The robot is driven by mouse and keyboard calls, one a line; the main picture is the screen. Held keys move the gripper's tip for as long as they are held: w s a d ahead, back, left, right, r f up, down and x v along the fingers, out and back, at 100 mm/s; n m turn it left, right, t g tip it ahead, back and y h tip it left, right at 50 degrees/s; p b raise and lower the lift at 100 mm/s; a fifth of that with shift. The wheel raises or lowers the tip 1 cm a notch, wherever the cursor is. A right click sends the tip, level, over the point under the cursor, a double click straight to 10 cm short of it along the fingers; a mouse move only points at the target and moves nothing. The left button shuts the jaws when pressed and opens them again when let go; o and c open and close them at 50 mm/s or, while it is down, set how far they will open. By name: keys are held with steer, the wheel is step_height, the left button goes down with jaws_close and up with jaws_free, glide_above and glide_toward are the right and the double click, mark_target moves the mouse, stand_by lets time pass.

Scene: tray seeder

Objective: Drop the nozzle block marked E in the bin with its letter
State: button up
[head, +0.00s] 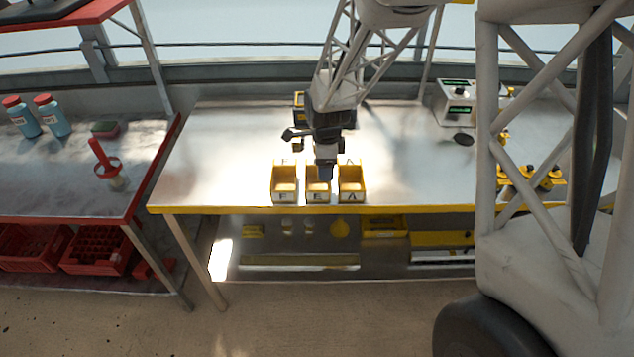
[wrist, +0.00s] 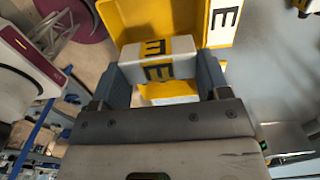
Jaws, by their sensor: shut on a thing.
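Three small yellow bins stand in a row at the table's front edge: F (head: 285,197), E (head: 318,198) and A (head: 351,197), left to right. My gripper (head: 325,172) points down over the middle bin, E. In the wrist view my gripper (wrist: 163,85) is shut on a white block (wrist: 183,45) with a yellow band marked E. Behind the block lies the yellow E bin (wrist: 218,40), with a white panel and a black E. The block looks over or at the bin's opening; its exact height is unclear. The head view hides the block behind my gripper.
The metal table (head: 230,150) is largely clear left of the bins. A white box (head: 456,100) with displays stands at the back right, and yellow fixtures (head: 540,178) lie at the right. A red-edged bench (head: 80,175) stands to the left.

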steer(key=shift+f, duration=1.05)
steer(key=o, duration=1.1)
steer(key=shift+r, duration=0.1)
steer(key=shift+r, duration=3.8)
